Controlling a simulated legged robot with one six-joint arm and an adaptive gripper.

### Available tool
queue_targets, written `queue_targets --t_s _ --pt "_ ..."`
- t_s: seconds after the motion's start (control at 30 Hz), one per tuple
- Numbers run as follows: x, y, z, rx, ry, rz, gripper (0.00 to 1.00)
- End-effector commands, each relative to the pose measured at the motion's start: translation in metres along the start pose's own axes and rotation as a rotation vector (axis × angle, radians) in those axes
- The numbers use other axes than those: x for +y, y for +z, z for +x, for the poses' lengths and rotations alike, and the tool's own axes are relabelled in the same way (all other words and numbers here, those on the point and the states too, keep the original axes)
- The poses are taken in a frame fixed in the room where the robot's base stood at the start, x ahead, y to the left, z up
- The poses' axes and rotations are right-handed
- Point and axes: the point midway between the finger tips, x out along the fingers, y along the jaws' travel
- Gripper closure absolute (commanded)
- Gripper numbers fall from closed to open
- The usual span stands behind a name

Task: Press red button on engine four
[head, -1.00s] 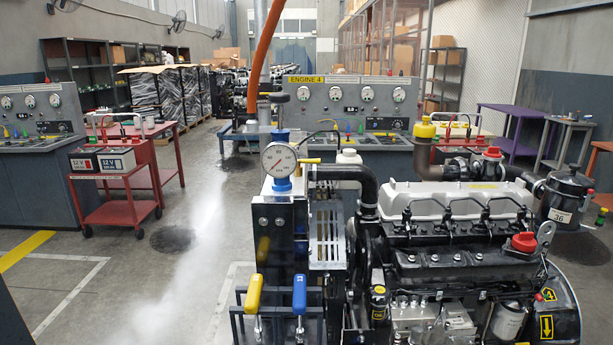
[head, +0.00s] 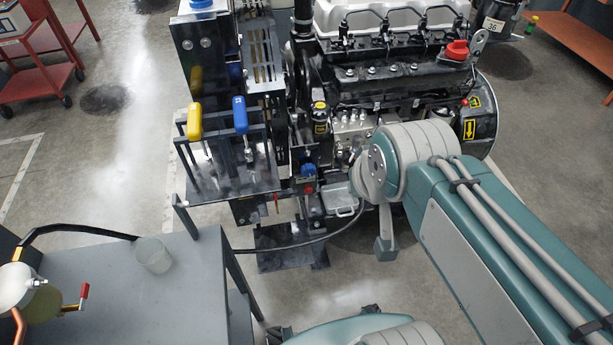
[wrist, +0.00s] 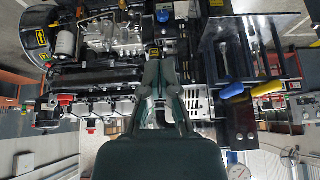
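The ENGINE 4 console is out of the current head view, and I cannot make out a red button on it in the wrist view. The black and silver diesel engine (head: 400,65) stands at the top of the head view. It carries a red cap (head: 457,50), and a small red part (head: 309,190) shows low on the stand beside it. The engine also appears inverted in the wrist view (wrist: 95,75). There, my gripper (wrist: 162,62) points toward the engine and its stand, with its two fingertips close together and nothing visible between them. My arm hides part of the engine's lower front.
Yellow (head: 195,122) and blue (head: 240,115) handles stick up from the stand left of the engine. A grey table (head: 150,290) with a cup (head: 153,255) is at the lower left. A red cart (head: 40,85) is at upper left. Open floor lies between.

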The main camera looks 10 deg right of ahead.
Motion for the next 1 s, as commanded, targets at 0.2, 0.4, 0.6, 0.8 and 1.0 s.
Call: queue_targets --t_s 0.2,0.4,0.6,0.8,1.0 --pt "-0.001 -0.032 0.030 0.050 -0.002 0.084 1.00" --pt "-0.001 -0.059 0.058 0.102 -0.009 0.163 1.00" --pt "-0.002 -0.083 0.088 0.152 -0.021 0.241 1.00" --pt "-0.002 -0.103 0.119 0.203 -0.037 0.318 1.00" --pt "-0.002 -0.120 0.151 0.254 -0.057 0.395 1.00"
